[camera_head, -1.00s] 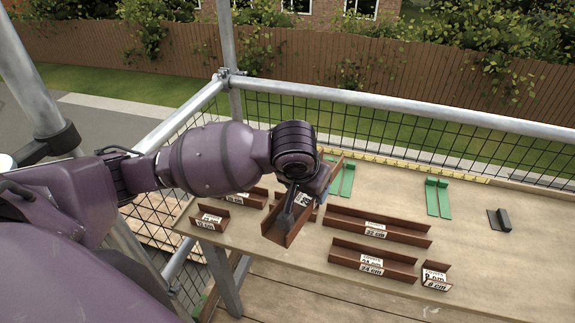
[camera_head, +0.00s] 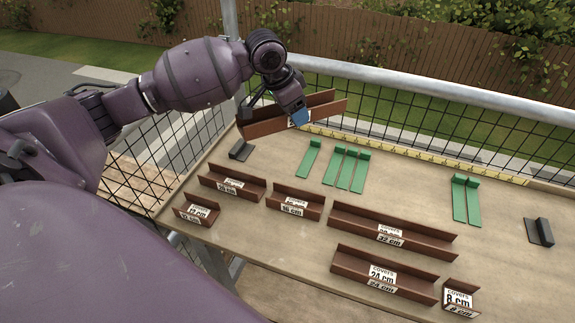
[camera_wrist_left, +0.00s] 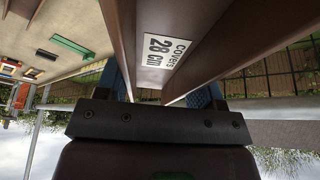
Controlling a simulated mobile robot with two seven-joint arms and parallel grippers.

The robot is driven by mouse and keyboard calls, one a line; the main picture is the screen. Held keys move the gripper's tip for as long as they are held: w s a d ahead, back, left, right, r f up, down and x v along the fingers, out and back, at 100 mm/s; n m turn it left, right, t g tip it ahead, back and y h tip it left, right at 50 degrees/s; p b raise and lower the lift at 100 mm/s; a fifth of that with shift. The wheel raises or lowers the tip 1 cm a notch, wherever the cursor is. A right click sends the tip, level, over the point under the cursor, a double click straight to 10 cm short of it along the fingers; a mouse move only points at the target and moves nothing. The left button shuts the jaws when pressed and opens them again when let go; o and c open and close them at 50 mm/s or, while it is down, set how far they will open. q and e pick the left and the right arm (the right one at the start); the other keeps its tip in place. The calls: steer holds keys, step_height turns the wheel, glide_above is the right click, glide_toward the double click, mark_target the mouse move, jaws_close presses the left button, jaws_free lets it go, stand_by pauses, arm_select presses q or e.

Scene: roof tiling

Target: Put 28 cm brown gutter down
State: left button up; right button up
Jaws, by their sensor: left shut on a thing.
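The brown gutter (camera_head: 325,106) is held by my left gripper (camera_head: 298,116) above the far edge of the table, near the yellow measuring strip. In the left wrist view the gutter (camera_wrist_left: 208,45) carries a label reading "covers 28 cm". The left gripper (camera_wrist_left: 170,98) is shut on it, with blue fingertips at its sides. In the head view the gutter lies roughly along the far edge, slightly tilted; its exact height above the table I cannot tell. My right gripper is not in view.
On the table (camera_head: 300,235) stand several labelled brown gutters, including the 32 cm (camera_head: 420,242), 24 cm (camera_head: 410,289) and 8 cm (camera_head: 468,294) ones. Green brackets (camera_head: 345,170) and dark brackets (camera_head: 240,150) (camera_head: 540,233) lie behind them. A railing with mesh runs along the far edge.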

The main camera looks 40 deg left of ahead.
arm_select(q)
steer(key=w+a+r+m+g+h+b, duration=0.1)
steer(key=w+a+m+g+h, duration=0.2)
steer(key=m, duration=0.6)
steer(key=shift+y, duration=0.5)
steer(key=f, duration=0.5)
steer(key=f+b, duration=0.1)
steer(key=f, duration=0.3)
steer(key=a+f+b, duration=0.1)
steer(key=f, duration=0.4)
steer(key=shift+s+a+f, duration=0.1)
steer(key=shift+s+f, duration=0.05)
steer(key=shift+f, duration=0.15)
step_height(320, 180, down, 5)
steer(key=shift+f+b, duration=0.1)
steer(key=shift+b, duration=0.4)
